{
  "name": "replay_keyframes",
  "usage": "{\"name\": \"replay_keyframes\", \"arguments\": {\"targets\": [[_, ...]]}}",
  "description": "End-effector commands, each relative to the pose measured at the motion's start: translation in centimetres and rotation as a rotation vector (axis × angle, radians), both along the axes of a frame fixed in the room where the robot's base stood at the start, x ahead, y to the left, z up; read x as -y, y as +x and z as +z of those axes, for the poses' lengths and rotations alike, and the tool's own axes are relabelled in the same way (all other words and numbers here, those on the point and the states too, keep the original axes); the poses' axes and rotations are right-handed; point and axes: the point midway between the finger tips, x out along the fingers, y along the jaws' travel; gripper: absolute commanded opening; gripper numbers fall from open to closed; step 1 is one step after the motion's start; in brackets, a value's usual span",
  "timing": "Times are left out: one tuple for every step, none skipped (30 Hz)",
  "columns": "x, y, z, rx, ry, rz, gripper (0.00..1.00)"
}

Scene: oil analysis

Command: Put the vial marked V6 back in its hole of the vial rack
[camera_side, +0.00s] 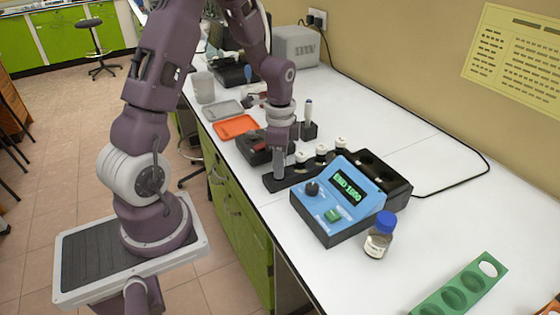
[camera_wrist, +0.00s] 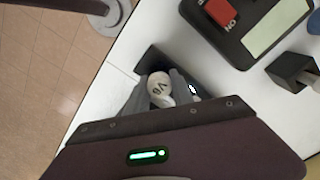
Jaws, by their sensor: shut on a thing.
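The vial marked V6 (camera_wrist: 159,84) shows its white cap in the wrist view, upright between the two fingers of my gripper (camera_wrist: 160,96). My gripper is shut on it. In the side view my gripper (camera_side: 280,166) points down at the left end of the black vial rack (camera_side: 275,183), and its fingers hide the vial. The rack's dark end also shows past the cap in the wrist view (camera_wrist: 153,60). I cannot tell whether the vial's bottom is inside a hole. Several white-capped vials (camera_side: 321,150) stand along the rack to the right.
A blue instrument (camera_side: 340,200) with a green display stands right of the rack, with a blue-capped bottle (camera_side: 379,236) beside it. A dark device with a red switch (camera_wrist: 222,12) lies behind the rack. An orange tray (camera_side: 236,126) is farther back. The bench's front edge is close.

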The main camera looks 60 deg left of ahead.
Motion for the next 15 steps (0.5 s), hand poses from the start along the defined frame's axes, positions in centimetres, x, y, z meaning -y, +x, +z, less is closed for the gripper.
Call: {"name": "replay_keyframes", "arguments": {"targets": [[0.01, -0.02, -0.12, -0.001, -0.001, 0.0, 0.0], [0.02, -0.01, -0.15, -0.001, -0.001, 0.0, 0.0], [0.02, -0.01, -0.16, 0.0, 0.0, 0.0, 0.0], [0.01, -0.01, -0.16, 0.0, 0.0, 0.0, 0.0], [0.01, -0.01, -0.16, 0.0, 0.0, 0.0, 0.0], [0.01, -0.01, -0.15, 0.0, 0.0, 0.0, 0.0], [0.01, -0.01, -0.15, 0.0, 0.0, 0.0, 0.0], [0.01, -0.01, -0.15, 0.0, 0.0, 0.0, 0.0], [0.01, -0.01, -0.15, 0.0, 0.0, 0.0, 0.0], [0.01, -0.01, -0.15, 0.0, 0.0, 0.0, 0.0], [0.01, -0.01, -0.14, 0.0, 0.0, 0.0, 0.34], [0.0, 0.0, -0.14, 0.0, 0.0, 0.0, 0.41], [0.0, 0.0, -0.14, 0.0, 0.0, 0.0, 0.47], [0.0, 0.0, -0.14, 0.0, 0.0, 0.0, 0.53], [0.0, 0.0, -0.14, 0.0, 0.0, 0.0, 0.53]]}}
